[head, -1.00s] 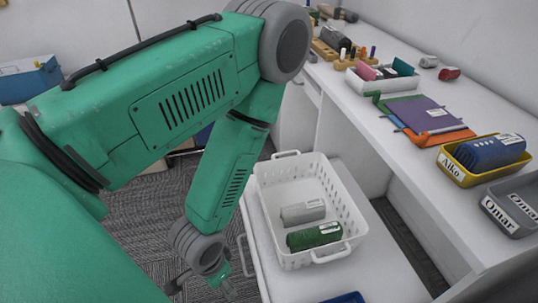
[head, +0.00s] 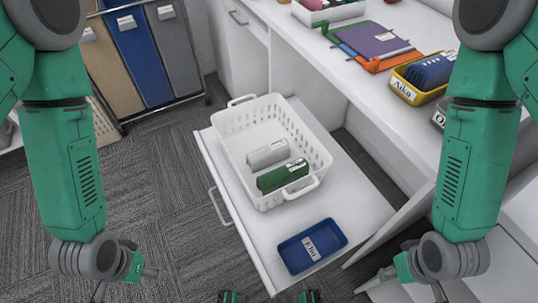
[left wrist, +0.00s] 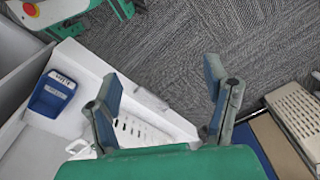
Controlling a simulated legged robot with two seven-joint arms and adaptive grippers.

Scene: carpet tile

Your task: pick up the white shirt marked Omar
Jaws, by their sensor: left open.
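A pale rolled garment (head: 267,153) with a label, perhaps the white shirt, lies in the white basket (head: 233,125). The label is too small to read. A green rolled garment (head: 283,177) with a label lies beside it. The basket stands on a low white surface (head: 230,195). My left gripper (head: 150,271) is empty, left of the basket and apart from it. In the left wrist view my left gripper (left wrist: 163,98) shows its two fingers spread, with part of the basket (left wrist: 140,131) between them. My right gripper (head: 383,276) is to the right of the blue tray; its finger gap is unclear.
A blue tray (head: 290,253) with a name label sits in front of the basket. The white desk (head: 330,68) on the right holds folded cloths (head: 378,40) and a yellow tray (head: 403,88) marked Aiko. Tall bins (head: 142,52) stand at the back left. Carpet (head: 160,180) is clear on the left.

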